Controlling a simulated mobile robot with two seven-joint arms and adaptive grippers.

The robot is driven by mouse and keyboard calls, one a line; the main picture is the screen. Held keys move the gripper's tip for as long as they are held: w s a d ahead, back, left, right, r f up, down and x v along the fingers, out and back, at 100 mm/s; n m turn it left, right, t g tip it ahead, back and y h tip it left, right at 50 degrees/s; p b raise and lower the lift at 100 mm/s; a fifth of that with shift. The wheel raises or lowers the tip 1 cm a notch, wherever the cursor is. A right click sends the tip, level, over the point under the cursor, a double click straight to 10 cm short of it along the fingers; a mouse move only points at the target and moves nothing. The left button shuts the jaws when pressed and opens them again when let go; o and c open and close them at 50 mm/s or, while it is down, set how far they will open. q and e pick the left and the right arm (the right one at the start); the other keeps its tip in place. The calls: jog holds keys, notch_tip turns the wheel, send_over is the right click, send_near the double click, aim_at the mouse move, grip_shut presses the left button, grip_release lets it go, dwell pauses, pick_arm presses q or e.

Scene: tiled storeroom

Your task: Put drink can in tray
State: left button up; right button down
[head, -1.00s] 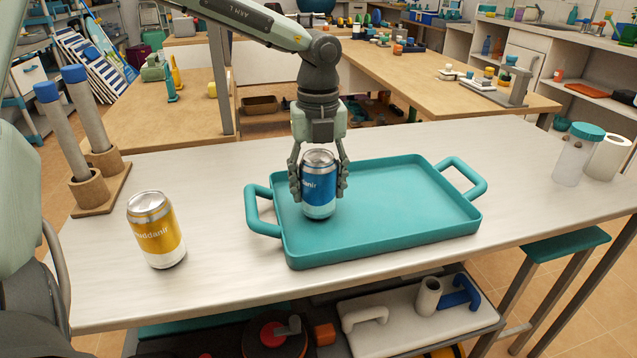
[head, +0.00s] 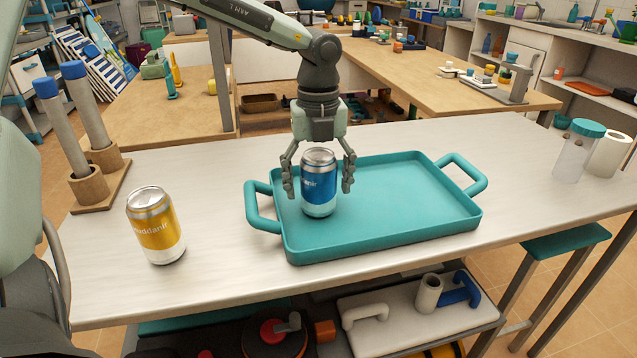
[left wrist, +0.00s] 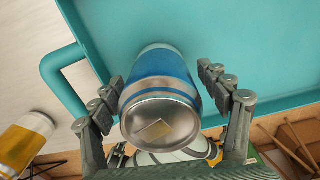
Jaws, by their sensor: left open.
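A blue and white drink can (head: 319,186) stands upright in the left part of the teal tray (head: 410,205). My left gripper (head: 319,182) is open around it from above, with a finger on each side and gaps to the can. In the left wrist view the can (left wrist: 161,90) lies between the spread fingers (left wrist: 163,105), over the tray floor (left wrist: 230,40). A second drink can, yellow and silver (head: 156,228), stands upright on the table left of the tray; it also shows at the left edge of the left wrist view (left wrist: 22,145). My right gripper is not in view.
The tray sits on a white table (head: 225,260). A wooden stand with two blue-topped posts (head: 95,165) is at the left. A teal-lidded jar (head: 578,152) and a white roll (head: 608,155) stand at the right end. The tray's right side is empty.

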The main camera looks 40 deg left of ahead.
pick_arm(q)
jog(key=shift+r+p, duration=0.25)
jog(key=shift+p, duration=0.1)
notch_tip(320, 180, up, 12)
jog(key=shift+f+b, duration=0.1)
jog(key=shift+b, duration=0.35)
